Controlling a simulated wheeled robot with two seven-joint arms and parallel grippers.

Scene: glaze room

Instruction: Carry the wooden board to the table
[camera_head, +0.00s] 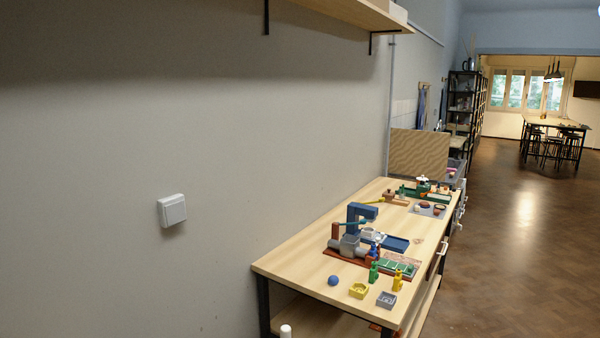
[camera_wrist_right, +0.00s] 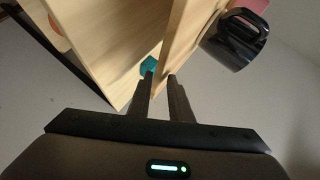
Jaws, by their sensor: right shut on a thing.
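My right gripper (camera_wrist_right: 161,77) is in the right wrist view, its two dark fingers close together. Between and beyond the fingertips is a pale wooden board (camera_wrist_right: 185,50), seen nearly edge-on and tilted; the gripper is shut on it. A wide pale wood surface (camera_wrist_right: 115,40) lies to its left; I cannot tell whether it is part of the same thing. In the head view neither gripper shows. A long light-wood table (camera_head: 310,262) with dark legs stands along the wall there. A second, high table (camera_head: 555,124) with stools stands far off at the right.
Several coloured toy-like parts cover the near table, with a blue ball (camera_head: 333,281) near its front. A wall shelf (camera_head: 345,12) hangs above. Brown floor (camera_head: 510,240) is open at right. In the wrist view, a teal piece (camera_wrist_right: 149,66) and a black object (camera_wrist_right: 236,40) are close by.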

